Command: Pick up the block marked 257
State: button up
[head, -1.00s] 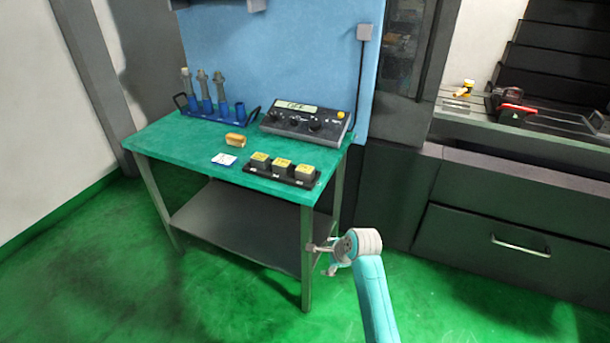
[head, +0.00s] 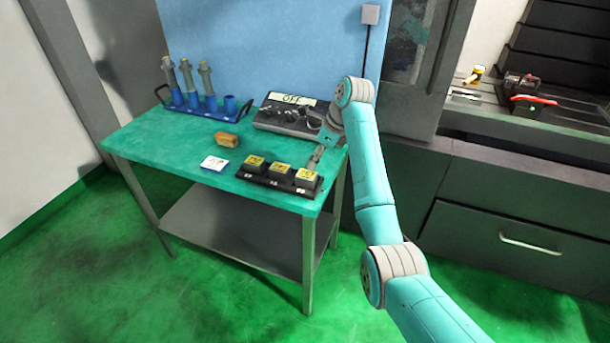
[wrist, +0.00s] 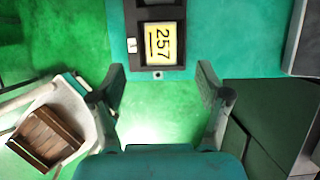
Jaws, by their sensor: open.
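The block marked 257 (wrist: 160,43) shows in the wrist view, with a yellow top and dark sides. It sits in the end place of a black tray (wrist: 172,74). In the head view it appears to be the rightmost block (head: 306,179) of the tray's three, though its number is too small to read there. My gripper (wrist: 161,76) is open and empty, its fingers on either side of the tray's end line, short of the block in the wrist picture. In the head view my gripper (head: 320,150) is over the table's right end, just behind the tray.
The table's front left is clear.

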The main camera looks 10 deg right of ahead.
aim_at(307, 174)
jog(key=x, duration=0.9)
jog(key=shift+d, duration=0.15)
grip_shut()
